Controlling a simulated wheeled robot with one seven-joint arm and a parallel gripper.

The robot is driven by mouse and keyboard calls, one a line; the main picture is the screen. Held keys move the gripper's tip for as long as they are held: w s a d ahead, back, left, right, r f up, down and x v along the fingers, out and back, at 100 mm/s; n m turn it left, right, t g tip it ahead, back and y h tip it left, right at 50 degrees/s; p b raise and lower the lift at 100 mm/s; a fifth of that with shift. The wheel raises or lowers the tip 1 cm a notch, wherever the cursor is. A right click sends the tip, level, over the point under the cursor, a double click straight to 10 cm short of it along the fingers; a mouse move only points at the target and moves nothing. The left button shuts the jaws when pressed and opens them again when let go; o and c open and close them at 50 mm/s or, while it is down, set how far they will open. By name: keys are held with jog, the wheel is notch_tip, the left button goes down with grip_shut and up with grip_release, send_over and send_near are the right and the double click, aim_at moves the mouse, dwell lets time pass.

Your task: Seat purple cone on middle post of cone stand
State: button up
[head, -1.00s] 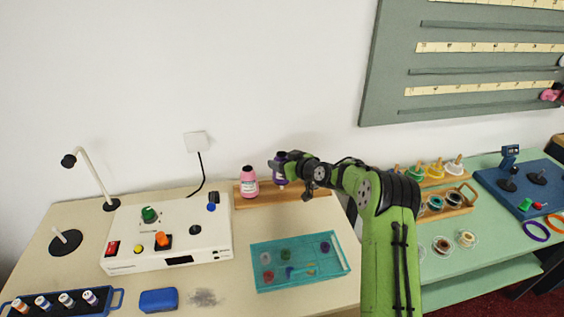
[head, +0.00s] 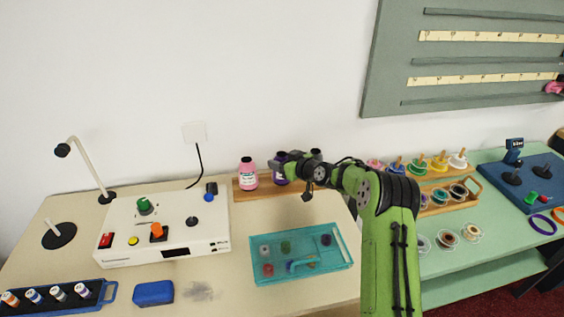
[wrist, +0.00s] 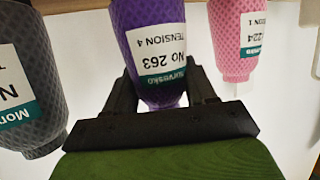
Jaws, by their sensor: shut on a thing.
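The purple cone (head: 279,172) stands upright at the middle of the wooden cone stand (head: 262,193), low and nearly level with the pink cone (head: 248,175) on its left. My gripper (head: 289,166) is shut on it from the right. In the wrist view the purple cone (wrist: 152,42) is between the two fingers of my gripper (wrist: 160,82), label showing. The pink cone (wrist: 238,45) is to its right there and a grey cone (wrist: 28,80) to its left. The post under the purple cone is hidden.
A teal tray (head: 345,262) with small parts lies in front of the stand. A white control box (head: 120,252) is at left, with a lamp (head: 90,172) behind. A green table (head: 470,260) with spools and cones is at right.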

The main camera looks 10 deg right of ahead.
jog(key=o, duration=1.2)
jog(key=v, duration=1.5)
jog(key=shift+s+d+r, duration=0.1)
jog(key=shift+s, duration=0.25)
